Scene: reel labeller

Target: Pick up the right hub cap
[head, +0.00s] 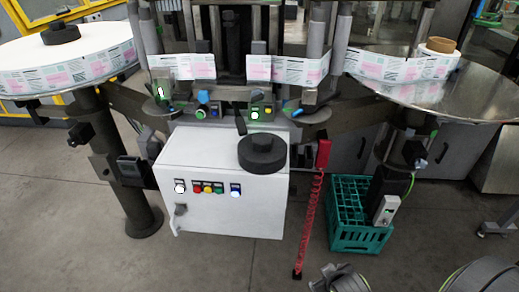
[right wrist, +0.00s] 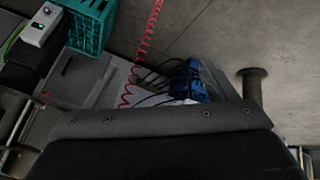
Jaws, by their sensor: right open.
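One black hub cap (head: 262,154), a stepped round disc with a knob, rests on top of the white control cabinet (head: 225,215), near its right edge. Another black hub cap (head: 60,34) sits on the large label reel at the left. The right turntable (head: 480,90) has a brown core (head: 440,45) with no cap on it. My right gripper (head: 336,279) is partly in view at the bottom edge, open and empty, below and right of the cabinet, apart from both caps. In the right wrist view neither cap shows. My left gripper is not in view.
A green crate (head: 360,235) stands on the floor right of the cabinet, also in the right wrist view (right wrist: 92,25). A red coiled cord (head: 310,220) hangs between them from a red handset (head: 323,153). Machine posts and rollers stand behind the cabinet. The front floor is clear.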

